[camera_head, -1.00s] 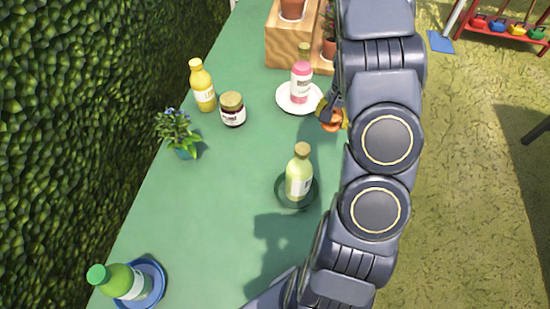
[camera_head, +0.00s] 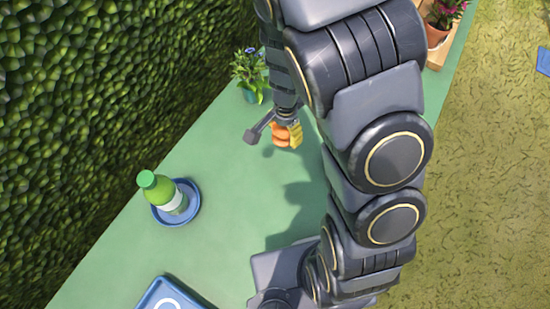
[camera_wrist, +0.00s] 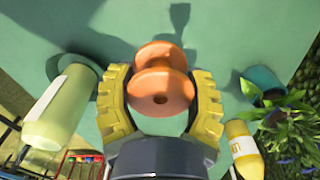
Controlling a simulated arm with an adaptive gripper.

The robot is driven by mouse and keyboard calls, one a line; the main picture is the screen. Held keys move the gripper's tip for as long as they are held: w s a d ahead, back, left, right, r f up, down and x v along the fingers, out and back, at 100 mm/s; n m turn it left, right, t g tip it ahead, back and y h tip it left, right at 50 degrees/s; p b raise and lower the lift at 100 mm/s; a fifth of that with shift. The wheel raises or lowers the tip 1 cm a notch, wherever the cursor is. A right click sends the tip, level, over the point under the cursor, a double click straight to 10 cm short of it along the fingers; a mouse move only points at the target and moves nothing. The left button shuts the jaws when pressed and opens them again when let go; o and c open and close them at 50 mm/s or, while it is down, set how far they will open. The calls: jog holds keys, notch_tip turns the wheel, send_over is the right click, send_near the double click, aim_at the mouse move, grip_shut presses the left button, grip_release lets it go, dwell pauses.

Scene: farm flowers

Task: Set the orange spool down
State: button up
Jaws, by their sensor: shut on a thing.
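The orange spool (camera_wrist: 161,91) is between the yellow fingers of my gripper (camera_wrist: 161,100) in the wrist view, and the fingers are shut on it. In the head view the orange spool (camera_head: 281,137) shows at the end of my gripper (camera_head: 287,134), over the green table (camera_head: 225,200). A shadow lies on the green surface beyond the spool in the wrist view. How high the spool is above the table is hard to tell.
A green bottle (camera_head: 165,194) stands on a blue saucer (camera_head: 190,209) at the left, with a blue tray (camera_head: 170,296) nearer. A potted plant (camera_head: 248,75) stands behind. The wrist view shows a pale green bottle (camera_wrist: 60,105) and a yellow bottle (camera_wrist: 243,148). The table's middle is clear.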

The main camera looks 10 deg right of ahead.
aim_at(276, 161)
jog(key=shift+s+a, duration=0.75)
jog(key=shift+a, duration=0.35)
jog(key=shift+s+a+f, duration=0.1)
jog(key=shift+f, duration=1.95)
jog(key=shift+s+f, duration=0.1)
jog(key=shift+f, duration=1.9)
jog(key=shift+f, duration=0.15)
jog(key=o, duration=1.1)
